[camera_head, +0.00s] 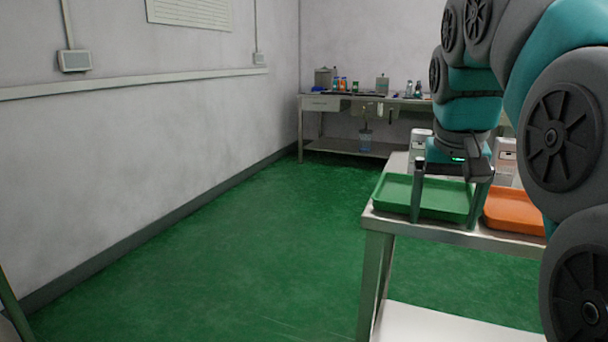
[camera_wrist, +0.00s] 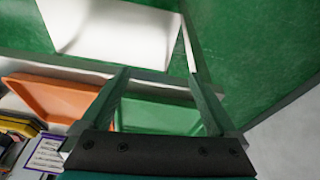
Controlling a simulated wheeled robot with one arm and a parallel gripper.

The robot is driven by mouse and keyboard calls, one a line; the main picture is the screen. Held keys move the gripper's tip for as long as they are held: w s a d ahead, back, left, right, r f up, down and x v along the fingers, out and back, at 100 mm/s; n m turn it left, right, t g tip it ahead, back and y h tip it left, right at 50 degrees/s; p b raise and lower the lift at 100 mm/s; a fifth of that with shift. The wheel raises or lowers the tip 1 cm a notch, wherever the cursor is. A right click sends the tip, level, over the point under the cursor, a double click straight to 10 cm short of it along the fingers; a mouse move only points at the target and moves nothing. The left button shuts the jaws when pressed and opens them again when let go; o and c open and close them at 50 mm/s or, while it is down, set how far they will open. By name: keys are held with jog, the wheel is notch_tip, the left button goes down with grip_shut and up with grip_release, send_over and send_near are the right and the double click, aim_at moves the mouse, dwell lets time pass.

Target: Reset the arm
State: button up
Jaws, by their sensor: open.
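My gripper (camera_head: 446,205) is open and points down over the green tray (camera_head: 392,190) on the metal table. Its two fingers stand wide apart with nothing between them in the head view. In the wrist view, my gripper (camera_wrist: 161,85) shows both fingers apart, with the green tray (camera_wrist: 155,118) visible between and beyond them. I cannot tell whether the fingertips touch the tray. My arm fills the right side of the head view.
An orange tray (camera_head: 515,211) lies right of the green one. White boxes stand behind the trays. In the wrist view, dark and yellow packages (camera_wrist: 18,127) lie near the orange tray (camera_wrist: 60,98). A workbench (camera_head: 330,103) stands at the back wall. Green floor left of the table is clear.

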jog(key=s+a+f+n+g, duration=0.1)
jog(key=s+a+f+g, duration=0.1)
jog(key=s+f, duration=1)
jog(key=s+a+f+n+g+y, duration=0.1)
jog(key=s+a+f, duration=0.3)
jog(key=s+f, duration=0.8)
notch_tip(320, 180, down, 4)
jog(key=shift+s+a+r+n+g, duration=0.15)
jog(key=shift+s+a+n+g, duration=0.2)
jog(key=shift+n+g, duration=0.4)
